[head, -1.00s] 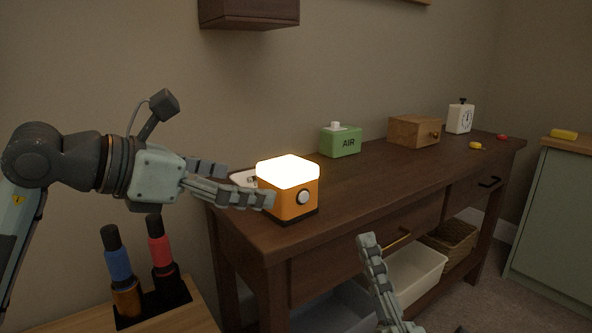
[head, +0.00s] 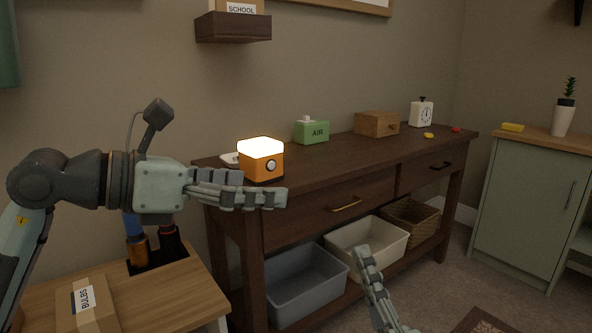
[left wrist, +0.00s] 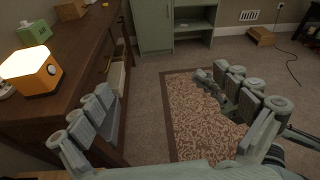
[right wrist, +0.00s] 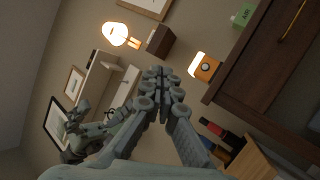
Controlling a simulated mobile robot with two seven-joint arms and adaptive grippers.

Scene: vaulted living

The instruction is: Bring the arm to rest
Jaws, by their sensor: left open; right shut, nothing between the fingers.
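My left gripper (head: 262,190) is in front of the near left end of the dark wooden sideboard (head: 310,180). In the left wrist view its fingers (left wrist: 165,100) are spread wide apart with nothing between them. My right gripper (head: 368,262) shows at the bottom of the head view, in front of the sideboard. In the right wrist view its fingers (right wrist: 160,75) are closed together and empty. An orange lamp with a glowing white top (head: 262,163) stands on the sideboard, just behind my left gripper; it also shows in the left wrist view (left wrist: 38,76).
A green AIR box (head: 312,132), a wooden box (head: 377,124) and a white clock (head: 421,113) stand along the sideboard. Grey (head: 305,285) and white (head: 372,246) bins sit below. A side table (head: 185,285) holds a BULBS box (head: 85,306). Carpet lies open at right.

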